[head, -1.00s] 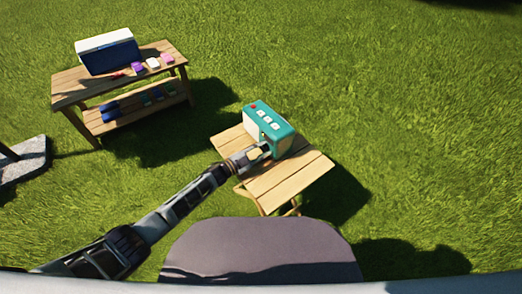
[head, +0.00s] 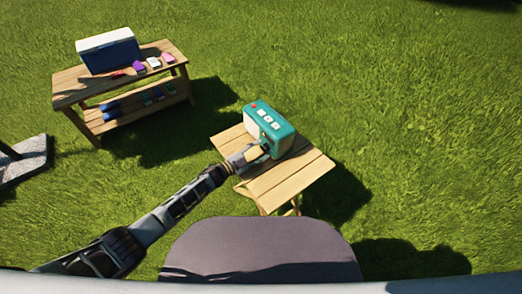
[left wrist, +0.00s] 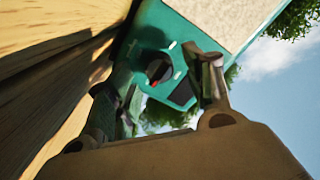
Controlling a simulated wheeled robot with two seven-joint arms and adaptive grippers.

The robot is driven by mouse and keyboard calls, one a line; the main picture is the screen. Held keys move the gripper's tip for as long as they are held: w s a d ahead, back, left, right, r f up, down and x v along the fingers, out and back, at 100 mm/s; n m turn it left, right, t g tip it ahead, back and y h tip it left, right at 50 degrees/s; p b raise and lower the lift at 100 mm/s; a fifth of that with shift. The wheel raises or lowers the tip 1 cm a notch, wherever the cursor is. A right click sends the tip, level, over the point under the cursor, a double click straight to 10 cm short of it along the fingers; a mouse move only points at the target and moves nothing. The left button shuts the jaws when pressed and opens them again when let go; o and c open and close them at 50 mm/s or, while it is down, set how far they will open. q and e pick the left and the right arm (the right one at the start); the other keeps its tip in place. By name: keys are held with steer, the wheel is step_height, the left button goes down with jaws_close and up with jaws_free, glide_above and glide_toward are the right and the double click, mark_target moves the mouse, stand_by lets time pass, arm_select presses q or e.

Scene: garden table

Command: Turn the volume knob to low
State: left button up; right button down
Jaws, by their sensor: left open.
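A teal radio (head: 270,129) with a cream front stands on a small wooden folding table (head: 290,176) in the head view. It has a red button and several white buttons on top. In the left wrist view, the radio's teal face (left wrist: 155,25) carries a dark round knob (left wrist: 158,69) with a red mark. My left gripper (head: 262,150) is at the radio's front. In the left wrist view its open fingers (left wrist: 168,85) are on both sides of the knob; I cannot tell whether they touch it. My right gripper is not in view.
A wooden bench (head: 70,92) at the back left holds a blue and white cooler (head: 108,52) and several small coloured items. A stone slab (head: 28,165) lies at the left edge. Grass around the small table is clear.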

arm_select(q)
steer(key=shift+v, duration=5.35)
